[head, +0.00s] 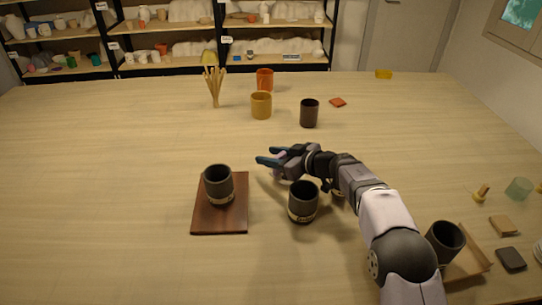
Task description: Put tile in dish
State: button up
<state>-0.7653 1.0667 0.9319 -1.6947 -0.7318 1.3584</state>
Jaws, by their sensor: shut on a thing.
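My gripper (265,160) is over the middle of the table, its dark blue fingers pointing left. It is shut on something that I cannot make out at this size. A flat red-orange tile (338,102) lies on the table farther back. A tan tile-like piece (503,225) and a dark one (510,258) lie at the right. I cannot single out a dish for certain. A shallow tan tray (478,266) at the lower right has a dark cup (445,240) at it and is partly hidden by my arm.
A brown board (220,224) bears a dark cup (218,183). Another dark cup (303,201) stands beside my arm. Behind are a dark cup (309,113), a yellow cup (261,105), an orange cup (265,79) and wooden sticks (215,87). The table's left is clear.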

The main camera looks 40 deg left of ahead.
jog(key=o, duration=1.2)
jog(key=shift+r, duration=0.1)
jog(key=shift+d+r, duration=0.1)
jog(key=shift+d, duration=0.15)
jog(key=b+v, duration=0.2)
jog(key=v, duration=0.9)
jog(key=shift+d, duration=0.25)
